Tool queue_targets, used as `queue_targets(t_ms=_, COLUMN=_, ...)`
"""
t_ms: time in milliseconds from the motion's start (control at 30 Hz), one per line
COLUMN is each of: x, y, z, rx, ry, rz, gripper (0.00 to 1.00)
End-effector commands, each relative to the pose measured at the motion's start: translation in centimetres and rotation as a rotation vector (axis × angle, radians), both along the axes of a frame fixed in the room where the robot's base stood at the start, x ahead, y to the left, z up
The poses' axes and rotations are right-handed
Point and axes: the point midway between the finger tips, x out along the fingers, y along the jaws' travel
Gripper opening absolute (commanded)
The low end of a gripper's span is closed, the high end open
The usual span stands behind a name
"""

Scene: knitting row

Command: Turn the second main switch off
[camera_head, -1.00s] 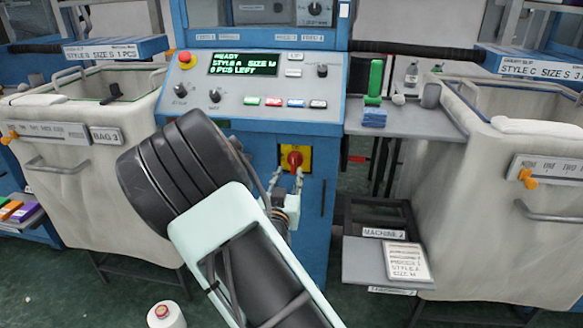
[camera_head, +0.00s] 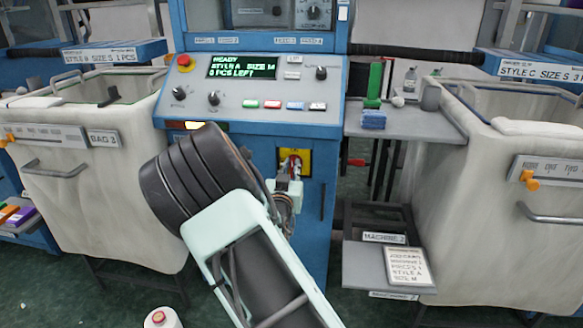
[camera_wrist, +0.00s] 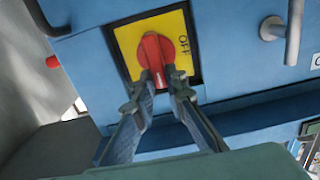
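The main switch is a red rotary handle (camera_wrist: 154,55) on a yellow plate (camera_wrist: 123,37), set in the blue machine front. In the wrist view the handle stands about upright, and an OFF label shows right of it. In the head view the yellow plate (camera_head: 306,155) is partly covered by my gripper (camera_head: 294,163). In the wrist view my gripper (camera_wrist: 162,78) has one fingertip on each side of the handle's lower end, closed in on it. The arm hides part of the machine front below.
Above is a control panel (camera_head: 240,93) with a lit display, knobs and coloured buttons. A shelf (camera_head: 425,125) and a fabric bag (camera_head: 480,200) stand right; another bag (camera_head: 60,210) stands left. A metal door handle (camera_wrist: 292,35) is right of the switch.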

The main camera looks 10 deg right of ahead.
Motion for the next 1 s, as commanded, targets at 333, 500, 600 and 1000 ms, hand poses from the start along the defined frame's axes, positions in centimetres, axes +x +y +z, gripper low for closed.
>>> queue_targets(t_ms=333, x=-0.01, y=0.03, z=0.03, rx=-0.011, ry=0.004, rz=0.0, gripper=0.0)
queue_targets(t_ms=500, x=0.02, y=0.15, z=0.05, rx=-0.06, ry=0.019, rz=0.0, gripper=0.0)
queue_targets(t_ms=600, x=0.06, y=0.28, z=0.09, rx=-0.114, ry=0.037, rz=0.0, gripper=0.0)
queue_targets(t_ms=1000, x=0.28, y=0.92, z=-0.04, rx=-0.449, ry=0.146, rz=0.001, gripper=0.0)
